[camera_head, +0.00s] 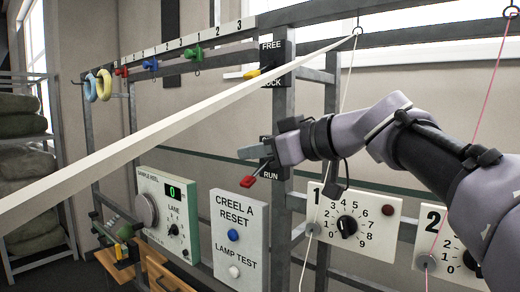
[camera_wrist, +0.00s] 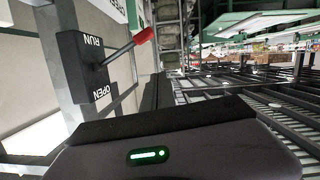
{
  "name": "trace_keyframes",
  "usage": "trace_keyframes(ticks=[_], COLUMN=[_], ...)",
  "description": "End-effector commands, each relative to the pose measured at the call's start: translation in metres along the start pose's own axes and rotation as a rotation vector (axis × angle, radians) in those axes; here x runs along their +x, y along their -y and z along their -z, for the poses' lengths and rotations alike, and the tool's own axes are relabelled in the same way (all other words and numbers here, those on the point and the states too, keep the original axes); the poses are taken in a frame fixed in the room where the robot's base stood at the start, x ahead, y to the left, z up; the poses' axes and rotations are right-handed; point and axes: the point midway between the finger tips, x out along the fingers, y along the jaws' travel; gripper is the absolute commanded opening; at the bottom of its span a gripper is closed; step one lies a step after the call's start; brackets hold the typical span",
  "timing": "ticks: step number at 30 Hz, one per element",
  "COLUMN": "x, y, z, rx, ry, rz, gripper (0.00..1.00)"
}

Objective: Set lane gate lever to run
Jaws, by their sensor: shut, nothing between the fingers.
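The lane gate lever has a red knob (camera_head: 249,181) on a thin metal rod. It sits on a dark plate with RUN at its lower end; the upper label is mostly hidden behind my gripper. The lever slants down and out toward the RUN end. In the wrist view the red knob (camera_wrist: 143,37) and the plate (camera_wrist: 84,68) show rotated, with RUN and OPEN readable and the rod leaning to the RUN side. My gripper (camera_head: 250,153) is shut and empty, in front of the plate and just above the knob, apart from it as far as I can see.
Another lever plate (camera_head: 272,60) marked FREE is above on the same post. A CREEL A RESET panel (camera_head: 240,215), a sample reel box (camera_head: 168,215) and numbered dial panels (camera_head: 350,222) are below. A pale bar (camera_head: 180,125) crosses the head view.

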Motion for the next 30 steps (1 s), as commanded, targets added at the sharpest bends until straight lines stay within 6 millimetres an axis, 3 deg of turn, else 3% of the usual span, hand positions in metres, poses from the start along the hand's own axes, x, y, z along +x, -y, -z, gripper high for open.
trace_keyframes(ticks=[2,9,15,21,30], x=[-0.004,-0.061,-0.094,-0.103,-0.1], y=[0.006,0.01,0.013,0.014,0.02], z=[0.023,0.015,0.016,0.017,0.015], rx=[-0.005,-0.003,-0.001,-0.001,0.054], ry=[-0.001,0.001,0.0,0.001,0.008], rz=[0.0,-0.007,-0.004,-0.003,0.025], gripper=[0.0,0.0,0.0,0.0,0.0])
